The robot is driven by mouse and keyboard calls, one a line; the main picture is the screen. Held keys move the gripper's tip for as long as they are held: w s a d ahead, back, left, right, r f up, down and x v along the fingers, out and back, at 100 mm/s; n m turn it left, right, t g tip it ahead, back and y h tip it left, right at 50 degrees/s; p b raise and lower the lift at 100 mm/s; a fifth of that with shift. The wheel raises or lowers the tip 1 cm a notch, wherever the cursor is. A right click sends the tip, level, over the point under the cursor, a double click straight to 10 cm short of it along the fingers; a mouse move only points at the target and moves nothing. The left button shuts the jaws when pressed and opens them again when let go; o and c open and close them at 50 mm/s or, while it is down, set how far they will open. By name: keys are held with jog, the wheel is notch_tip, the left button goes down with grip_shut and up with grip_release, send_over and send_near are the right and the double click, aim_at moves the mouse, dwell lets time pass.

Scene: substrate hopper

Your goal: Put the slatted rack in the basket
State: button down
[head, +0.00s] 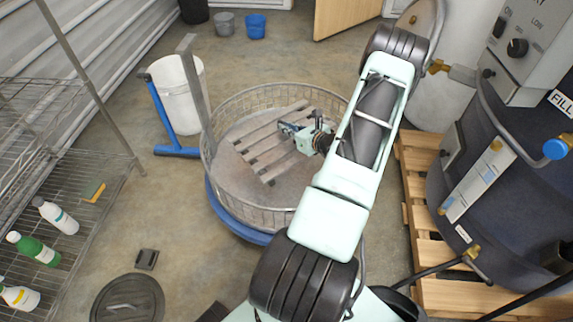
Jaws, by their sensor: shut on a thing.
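The slatted rack (262,147) is a grey-brown wooden grid of slats. It appears inside the round wire basket (245,209), within its rim, lying roughly flat. Whether it touches the basket floor I cannot tell. My gripper (287,128) is over the right part of the rack and shut on it. The gripper and wrist hide some of the slats there. The basket has a mesh wall and sits on a blue round base.
A wire shelf (60,130) with bottles stands at far left. A dark tank (500,190) on a wooden pallet (415,165) is at right. A dark floor lid (128,300) lies front left.

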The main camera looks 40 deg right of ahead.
aim_at(307, 158)
notch_tip(307, 158, down, 10)
jog(key=b, duration=0.4)
jog(key=shift+w+f, duration=0.1)
jog(key=shift+f, duration=0.15)
jog(key=c, duration=2.4)
grip_release()
jog(key=shift+f, duration=0.15)
jog(key=o, duration=0.3)
jog(key=shift+s+r, duration=0.3)
jog(key=shift+s, duration=0.05)
jog(key=p+v, duration=0.3)
jog(key=v, duration=0.8)
jog(key=shift+s, duration=0.2)
